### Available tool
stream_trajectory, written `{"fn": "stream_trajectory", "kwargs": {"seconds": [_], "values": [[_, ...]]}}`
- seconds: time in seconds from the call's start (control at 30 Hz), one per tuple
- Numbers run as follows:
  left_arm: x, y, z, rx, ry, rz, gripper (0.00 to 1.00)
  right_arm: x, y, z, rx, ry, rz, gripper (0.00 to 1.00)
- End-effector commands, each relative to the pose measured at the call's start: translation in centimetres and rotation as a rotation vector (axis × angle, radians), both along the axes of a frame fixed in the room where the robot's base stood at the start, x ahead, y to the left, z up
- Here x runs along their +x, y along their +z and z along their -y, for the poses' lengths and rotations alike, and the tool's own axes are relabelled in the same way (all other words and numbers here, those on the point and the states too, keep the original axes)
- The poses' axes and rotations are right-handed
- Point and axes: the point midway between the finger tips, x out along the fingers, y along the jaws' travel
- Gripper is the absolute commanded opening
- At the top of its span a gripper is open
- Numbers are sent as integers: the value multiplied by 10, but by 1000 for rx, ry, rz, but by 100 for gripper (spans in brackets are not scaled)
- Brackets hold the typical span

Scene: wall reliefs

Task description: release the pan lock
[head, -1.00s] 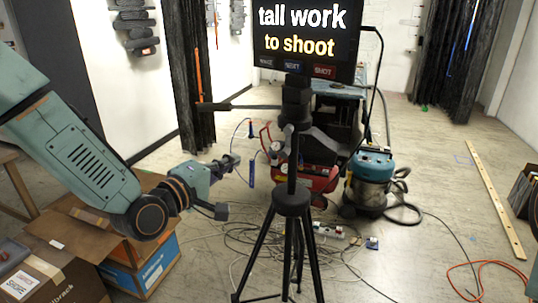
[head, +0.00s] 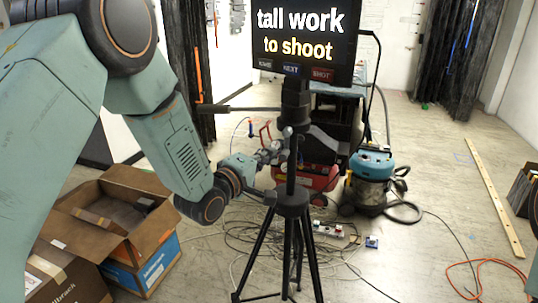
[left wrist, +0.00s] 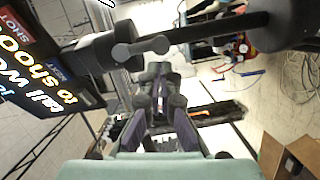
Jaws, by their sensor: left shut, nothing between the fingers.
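The black tripod (head: 292,203) stands in the middle of the head view, with its head (head: 295,105) under a screen. A pan handle (head: 235,107) sticks out to the left. In the left wrist view a short grey lever with rounded ends (left wrist: 140,48) sits at the tripod head, probably the pan lock; I cannot be sure. My left gripper (head: 272,151) is shut and empty, just left of the tripod head's lower part. In the left wrist view the gripper (left wrist: 157,70) points towards the lever, apparently just short of it; contact cannot be told. My right gripper is out of view.
The screen (head: 305,30) sits on top of the tripod. A red machine (head: 318,177) and a teal vacuum (head: 372,170) stand behind. Cables (head: 250,238) cover the floor around the tripod legs. Open cardboard boxes (head: 105,225) stand at left. The floor at right is mostly free.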

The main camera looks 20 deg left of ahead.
Motion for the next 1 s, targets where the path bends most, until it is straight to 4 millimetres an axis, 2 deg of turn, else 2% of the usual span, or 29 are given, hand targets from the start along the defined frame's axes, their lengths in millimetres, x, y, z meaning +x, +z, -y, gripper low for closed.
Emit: {"fn": "stream_trajectory", "kwargs": {"seconds": [0.6,1.0], "values": [[-1,-2,6,-11,0,0,0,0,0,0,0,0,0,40],[-1,-9,14,-173,-2,-7,0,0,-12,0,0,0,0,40]]}}
